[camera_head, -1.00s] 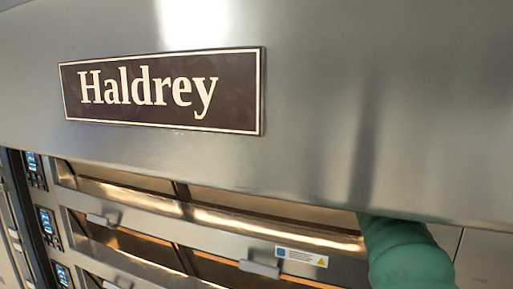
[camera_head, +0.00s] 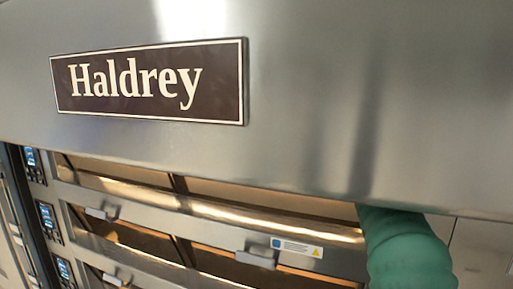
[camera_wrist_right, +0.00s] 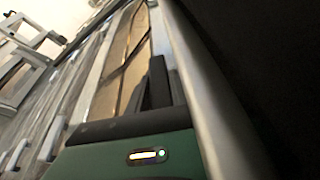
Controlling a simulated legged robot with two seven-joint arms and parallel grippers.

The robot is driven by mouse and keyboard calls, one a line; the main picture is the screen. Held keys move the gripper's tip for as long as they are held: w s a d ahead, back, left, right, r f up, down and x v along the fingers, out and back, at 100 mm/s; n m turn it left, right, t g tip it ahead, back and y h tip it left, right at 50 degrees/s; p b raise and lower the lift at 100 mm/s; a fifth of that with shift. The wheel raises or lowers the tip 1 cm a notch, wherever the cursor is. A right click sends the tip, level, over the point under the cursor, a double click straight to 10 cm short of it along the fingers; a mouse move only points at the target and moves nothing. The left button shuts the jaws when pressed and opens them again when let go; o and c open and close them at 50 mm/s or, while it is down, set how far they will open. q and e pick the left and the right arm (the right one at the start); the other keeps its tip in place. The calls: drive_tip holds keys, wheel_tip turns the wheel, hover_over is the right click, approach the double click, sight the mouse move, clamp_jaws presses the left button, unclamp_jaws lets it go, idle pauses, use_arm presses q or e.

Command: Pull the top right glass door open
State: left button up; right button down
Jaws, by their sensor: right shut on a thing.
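The top right glass door (camera_head: 270,196) shows in the head view as a dark, slanted pane under the steel hood, with a bright band along it. The hood hides its upper edge and right end. My green right arm (camera_head: 408,250) goes in under the hood at the lower right, and its fingers are hidden there. In the right wrist view my right gripper (camera_wrist_right: 157,80) shows its dark fingers close to the oven front, shut on the door. The exact point of contact is hard to see. My left gripper is in neither view.
The steel hood (camera_head: 310,110) with the Haldrey plate (camera_head: 150,82) hangs over the decks. A small handle (camera_head: 256,259) and a warning label (camera_head: 297,246) sit below the top pane. Control panels (camera_head: 47,215) line the left. In the wrist view a long metal edge (camera_wrist_right: 205,95) runs close beside the gripper.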

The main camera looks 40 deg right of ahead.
drive_tip(key=shift+a+f, duration=0.1)
drive_tip(key=shift+f, duration=0.05)
idle(0.8)
drive_tip(key=shift+f+b, duration=0.25)
drive_tip(key=shift+b, duration=0.45)
wheel_tip(320, 180, down, 6)
drive_tip(key=n+t+y+b, duration=0.2)
drive_tip(key=n+t+b, duration=0.2)
drive_tip(key=n+b, duration=0.8)
drive_tip(key=shift+w+d+n+b, duration=0.2)
drive_tip(key=shift+n+b, duration=0.2)
drive_tip(key=shift+b, duration=5.35)
drive_tip(key=shift+r, duration=0.1)
